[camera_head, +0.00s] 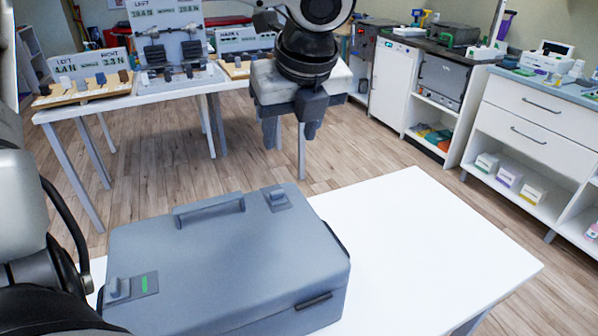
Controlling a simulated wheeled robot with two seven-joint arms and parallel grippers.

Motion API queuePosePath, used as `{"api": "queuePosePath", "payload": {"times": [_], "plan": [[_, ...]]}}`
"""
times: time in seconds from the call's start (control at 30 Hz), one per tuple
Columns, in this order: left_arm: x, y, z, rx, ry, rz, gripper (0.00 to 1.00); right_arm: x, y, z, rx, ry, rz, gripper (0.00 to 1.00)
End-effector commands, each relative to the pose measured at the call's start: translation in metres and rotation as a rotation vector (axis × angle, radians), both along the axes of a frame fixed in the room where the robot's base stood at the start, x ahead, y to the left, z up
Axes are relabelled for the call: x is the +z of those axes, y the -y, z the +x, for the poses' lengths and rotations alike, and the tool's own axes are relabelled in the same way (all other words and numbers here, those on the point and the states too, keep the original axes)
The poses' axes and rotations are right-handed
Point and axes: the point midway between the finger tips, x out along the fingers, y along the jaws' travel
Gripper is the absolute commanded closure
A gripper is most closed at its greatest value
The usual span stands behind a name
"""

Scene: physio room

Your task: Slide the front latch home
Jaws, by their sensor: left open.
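A closed grey case (225,265) lies on a white table. Its top has a carry handle (208,210) and two small latches. One latch (130,287) is at the near left and shows a green mark beside its raised tab. The other latch (277,198) is at the far right, and I see no green beside its tab. I cannot tell from the view which one is called the front latch. My left gripper (291,133) hangs fingers down, open and empty, above and beyond the far right latch, apart from the case. My right gripper is not in view.
The white table (430,235) is bare to the right of the case. A dark clasp (314,301) sits on the case's near side. Behind, a white table (170,85) carries wooden boards and signs. Cabinets (535,125) stand at the right. My own arm link fills the left edge.

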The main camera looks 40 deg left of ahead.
Motion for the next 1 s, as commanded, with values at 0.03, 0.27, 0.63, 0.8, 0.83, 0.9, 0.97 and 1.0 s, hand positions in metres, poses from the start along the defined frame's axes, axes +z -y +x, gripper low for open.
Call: {"api": "queuePosePath", "payload": {"times": [0.03, 0.27, 0.63, 0.8, 0.83, 0.9, 0.97, 1.0], "plan": [[-0.004, -0.001, 0.000, 0.001, -0.002, 0.000, 0.53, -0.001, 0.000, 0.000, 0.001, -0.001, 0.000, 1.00], [-0.041, -0.014, 0.006, 0.001, -0.007, -0.001, 0.53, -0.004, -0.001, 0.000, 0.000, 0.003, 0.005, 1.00], [-0.113, -0.041, 0.020, 0.002, -0.005, -0.001, 0.53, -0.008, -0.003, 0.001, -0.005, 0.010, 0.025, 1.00], [-0.135, -0.049, 0.025, 0.001, -0.003, 0.000, 0.53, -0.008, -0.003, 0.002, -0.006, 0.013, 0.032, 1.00], [-0.138, -0.050, 0.025, 0.001, -0.003, -0.001, 0.53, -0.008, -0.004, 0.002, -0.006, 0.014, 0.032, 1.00], [-0.142, -0.052, 0.026, 0.001, -0.002, 0.000, 0.53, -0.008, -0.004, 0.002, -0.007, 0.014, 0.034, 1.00], [-0.145, -0.053, 0.027, 0.001, -0.002, 0.000, 0.53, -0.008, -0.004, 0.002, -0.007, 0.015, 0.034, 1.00], [-0.146, -0.053, 0.027, 0.001, -0.002, 0.000, 0.53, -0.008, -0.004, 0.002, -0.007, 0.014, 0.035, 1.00]]}}
